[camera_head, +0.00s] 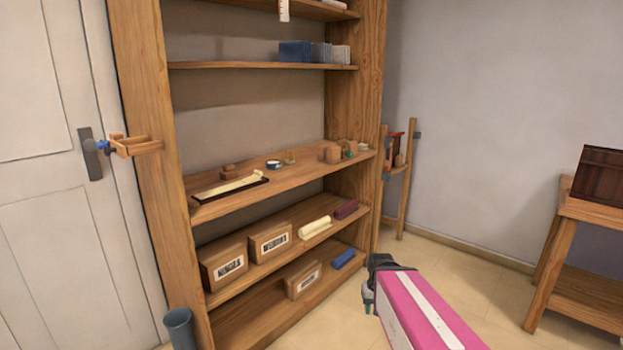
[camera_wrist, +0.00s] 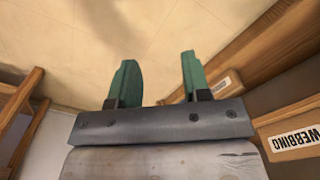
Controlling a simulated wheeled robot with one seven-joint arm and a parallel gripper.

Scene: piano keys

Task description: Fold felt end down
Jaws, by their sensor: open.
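A cream strip (camera_head: 238,185), which looks like the felt, lies in a dark shallow tray (camera_head: 208,197) on the middle shelf, towards its left front. One end of the strip seems slightly raised, but it is too small to tell for sure. My gripper (camera_head: 369,297) is low in front of the shelving, to the right of the strip and well apart from it. In the wrist view my gripper (camera_wrist: 156,64) shows two green fingers spread apart with nothing between them. The strip does not show in the wrist view.
The wooden shelf (camera_head: 285,183) also holds small blocks (camera_head: 331,153) and a small round tin (camera_head: 273,164). Labelled boxes (camera_head: 223,266), a cream roll (camera_head: 314,227) and a blue roll (camera_head: 344,258) lie below. A side table (camera_head: 590,213) stands right. The floor between is clear.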

